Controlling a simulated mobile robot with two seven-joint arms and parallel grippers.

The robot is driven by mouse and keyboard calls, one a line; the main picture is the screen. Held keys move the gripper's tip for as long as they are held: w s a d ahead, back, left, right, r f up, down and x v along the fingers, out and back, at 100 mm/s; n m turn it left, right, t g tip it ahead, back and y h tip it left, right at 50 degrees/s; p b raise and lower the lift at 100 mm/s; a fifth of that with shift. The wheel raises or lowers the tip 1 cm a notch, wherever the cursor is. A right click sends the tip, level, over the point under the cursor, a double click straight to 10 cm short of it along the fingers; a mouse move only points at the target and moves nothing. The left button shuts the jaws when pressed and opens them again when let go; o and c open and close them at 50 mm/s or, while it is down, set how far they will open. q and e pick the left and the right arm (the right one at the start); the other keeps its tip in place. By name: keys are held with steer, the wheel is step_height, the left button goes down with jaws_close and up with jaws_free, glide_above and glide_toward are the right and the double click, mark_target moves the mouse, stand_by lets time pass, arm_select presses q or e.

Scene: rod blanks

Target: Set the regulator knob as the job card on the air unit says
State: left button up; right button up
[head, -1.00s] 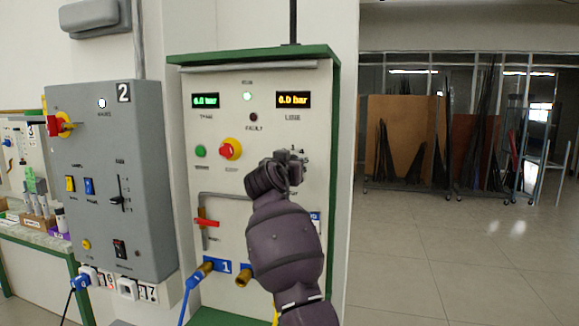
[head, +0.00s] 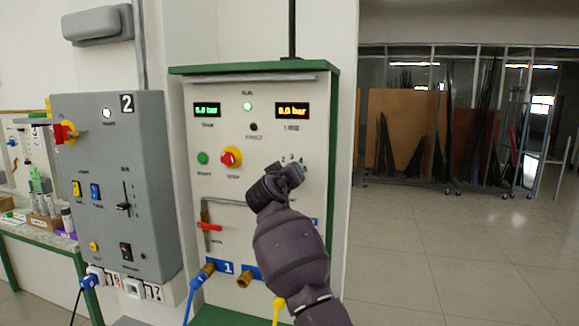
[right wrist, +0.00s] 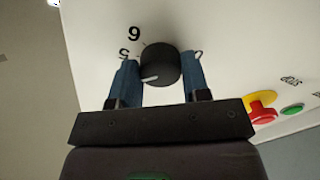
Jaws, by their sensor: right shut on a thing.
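The air unit (head: 262,80) is a pale panel with a green frame. My right gripper (head: 290,178) is at its right half and hides the regulator knob in the head view. In the right wrist view, the black round knob (right wrist: 160,64) sits between the two blue fingers of my right gripper (right wrist: 161,75), which is shut on it. The knob's white mark points lower left, with a 5 and a 6 printed left of it. The line display (head: 292,111) seems to read 0.0 bar. No readable job card shows; a blue-edged label (head: 315,222) is mostly behind my arm.
Left of the knob are a red stop button (head: 231,157), a green button (head: 202,158) and a red valve handle (head: 209,227). Blue and yellow hoses hang below. A grey cabinet (head: 112,185) stands at left. The floor at right is clear.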

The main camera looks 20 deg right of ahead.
arm_select(q)
steer(key=r+p, duration=0.1)
steer(key=s+r+p, duration=0.1)
steer(key=p, duration=0.1)
steer(key=r+p, duration=0.1)
steer(key=shift+s+a+r+p, duration=0.1)
steer(key=shift+s+p, duration=0.25)
steer(key=shift+p, duration=0.05)
arm_select(e)
steer(key=n, duration=1.7)
steer(key=shift+r, duration=0.15)
steer(key=shift+n, duration=0.3)
steer(key=o, duration=0.9)
